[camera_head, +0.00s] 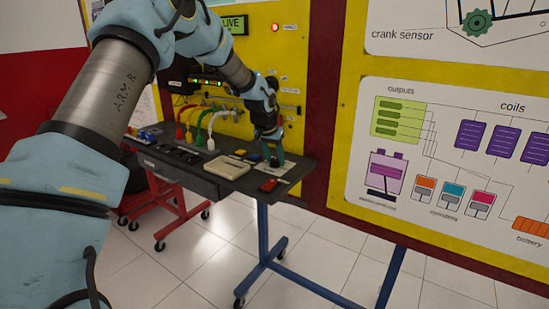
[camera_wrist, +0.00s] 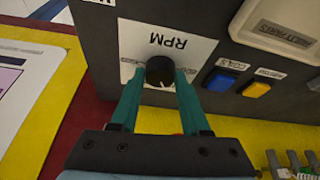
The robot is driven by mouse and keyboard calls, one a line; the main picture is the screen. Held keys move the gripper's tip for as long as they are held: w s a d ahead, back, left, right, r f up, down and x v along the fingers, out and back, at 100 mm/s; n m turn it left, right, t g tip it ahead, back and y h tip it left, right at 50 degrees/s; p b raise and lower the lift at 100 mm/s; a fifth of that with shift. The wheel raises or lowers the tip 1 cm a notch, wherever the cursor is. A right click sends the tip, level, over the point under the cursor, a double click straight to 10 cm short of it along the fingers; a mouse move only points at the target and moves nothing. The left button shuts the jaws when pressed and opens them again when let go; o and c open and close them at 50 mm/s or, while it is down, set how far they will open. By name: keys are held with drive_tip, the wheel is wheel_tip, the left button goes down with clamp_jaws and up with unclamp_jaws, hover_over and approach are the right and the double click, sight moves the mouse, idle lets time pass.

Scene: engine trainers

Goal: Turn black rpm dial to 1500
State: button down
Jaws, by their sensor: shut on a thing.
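The black RPM dial (camera_wrist: 160,72) sits on a white plate labelled RPM, which appears upside down in the wrist view. Its light pointer mark is on the lower side in that view. The scale numbers are too small to read. My gripper (camera_wrist: 160,78) has its two teal fingers on either side of the dial, shut on it.
In the wrist view a blue button (camera_wrist: 221,81) and a yellow button (camera_wrist: 256,89) sit beside the dial. The dark bench (camera_head: 222,184) also carries a beige box (camera_head: 227,167) and a red item (camera_head: 268,185). Colored cables (camera_head: 200,125) rise behind. Open floor lies in front.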

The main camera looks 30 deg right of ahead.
drive_tip(key=shift+c, duration=1.9)
unclamp_jaws()
drive_tip(key=b+v, duration=0.2)
drive_tip(key=v, duration=0.9)
drive_tip(key=s+a+f+n+y, duration=0.1)
drive_tip(key=s+a+f+n, duration=0.1)
drive_tip(key=a, duration=1)
drive_tip(key=s+a+f+n+y, duration=0.2)
drive_tip(key=a+n, duration=0.1)
drive_tip(key=a, duration=0.9)
drive_tip(key=s+a+f+n, duration=0.2)
drive_tip(key=s+a, duration=0.4)
drive_tip(key=a, duration=0.2)
drive_tip(key=s+a+f+n+g, duration=0.1)
drive_tip(key=s+a+f+n, duration=0.1)
drive_tip(key=s+a, duration=0.5)
drive_tip(key=shift+a+n+y, duration=0.3)
drive_tip(key=shift+a, duration=0.8)
